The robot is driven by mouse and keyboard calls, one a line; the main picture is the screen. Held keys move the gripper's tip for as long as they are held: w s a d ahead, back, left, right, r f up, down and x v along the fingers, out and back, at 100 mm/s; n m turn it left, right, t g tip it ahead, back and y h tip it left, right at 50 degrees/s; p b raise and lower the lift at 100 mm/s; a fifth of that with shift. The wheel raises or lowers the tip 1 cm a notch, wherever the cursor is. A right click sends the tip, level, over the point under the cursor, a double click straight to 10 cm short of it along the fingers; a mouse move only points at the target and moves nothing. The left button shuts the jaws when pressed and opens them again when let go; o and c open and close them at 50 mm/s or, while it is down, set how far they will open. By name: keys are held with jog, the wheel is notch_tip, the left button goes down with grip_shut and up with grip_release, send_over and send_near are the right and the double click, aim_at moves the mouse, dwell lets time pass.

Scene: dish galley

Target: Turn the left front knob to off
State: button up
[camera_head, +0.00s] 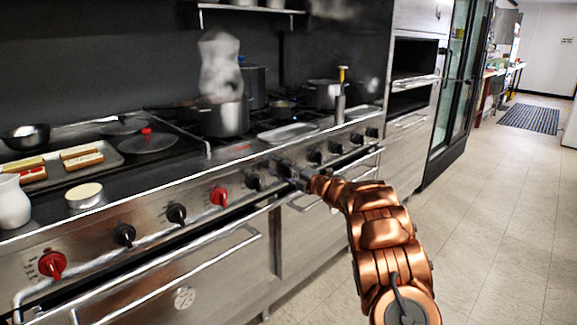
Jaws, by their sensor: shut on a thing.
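My copper-coloured arm reaches in from the lower right to the stove's front panel. My gripper (288,172) is at the panel, shut on a black knob that it mostly hides. The held knob's pointer cannot be made out. To its left on the panel are a black knob (253,182) and a red knob (219,196). To its right are several black knobs, the nearest one (314,157) close beside my gripper. Which burner the held knob serves cannot be read here.
A steaming pot (223,117) stands on the burners behind the panel. A griddle tray (60,170) with food and a white jug (12,200) are at the left. An oven handle rail (330,180) runs below the knobs.

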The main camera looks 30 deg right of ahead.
jog(key=shift+r+m+p, duration=0.1)
jog(key=shift+m+p, duration=0.35)
jog(key=shift+m, duration=0.15)
jog(key=o, duration=1.2)
jog(key=shift+s, duration=0.1)
jog(key=v, duration=1.1)
jog(key=shift+s+d, duration=0.2)
jog(key=shift+s, duration=0.2)
jog(key=shift+w, duration=0.1)
